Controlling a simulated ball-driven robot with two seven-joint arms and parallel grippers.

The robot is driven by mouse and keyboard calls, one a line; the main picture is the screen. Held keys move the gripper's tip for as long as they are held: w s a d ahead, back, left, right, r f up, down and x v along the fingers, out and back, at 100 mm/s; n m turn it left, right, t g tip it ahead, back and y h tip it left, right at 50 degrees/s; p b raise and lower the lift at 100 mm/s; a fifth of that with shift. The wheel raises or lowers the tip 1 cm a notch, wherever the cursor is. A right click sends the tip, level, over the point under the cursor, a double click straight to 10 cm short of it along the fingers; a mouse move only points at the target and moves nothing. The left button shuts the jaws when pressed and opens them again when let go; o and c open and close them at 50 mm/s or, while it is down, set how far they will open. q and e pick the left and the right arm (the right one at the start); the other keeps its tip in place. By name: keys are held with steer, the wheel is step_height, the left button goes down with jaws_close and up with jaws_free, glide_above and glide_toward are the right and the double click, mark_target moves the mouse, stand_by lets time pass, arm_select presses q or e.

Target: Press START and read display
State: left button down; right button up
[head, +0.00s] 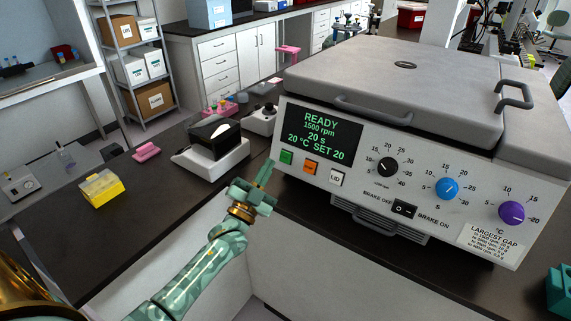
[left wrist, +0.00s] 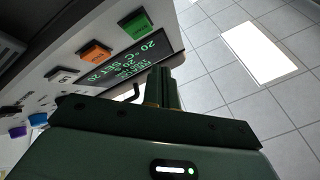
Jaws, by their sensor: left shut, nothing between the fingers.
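The grey and white processor (head: 400,110) stands on the dark bench with its lid down. Its display (head: 319,134) shows green text: READY, 1500 rpm, 20 s, 20 °C SET 20. Below it are a green button (head: 286,157), an orange button (head: 310,168) and a white LID button (head: 336,178). The green button's label is too small to read. My left gripper (head: 266,166) is shut and empty, just left of the green button, apparently apart from it. In the left wrist view the fingers (left wrist: 163,88) are below the green button (left wrist: 135,22) and display (left wrist: 142,57).
Right of the buttons are a black knob (head: 387,167), blue knob (head: 446,188), purple knob (head: 511,213) and brake switch (head: 404,210). A small black-and-white device (head: 212,148) and yellow box (head: 102,188) stand left. A teal block (head: 560,290) is at lower right.

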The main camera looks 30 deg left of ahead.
mark_target(285, 157)
arm_select(q)
steer(key=w+b, duration=0.1)
steer(key=w, duration=0.1)
steer(key=w+f+b, duration=0.1)
steer(key=shift+w+d+f, duration=0.1)
steer(key=shift+w+d, duration=0.05)
steer(key=shift+w, duration=0.2)
stand_by(1.9)
steer(key=shift+w+f, duration=0.1)
steer(key=shift+w, duration=0.3)
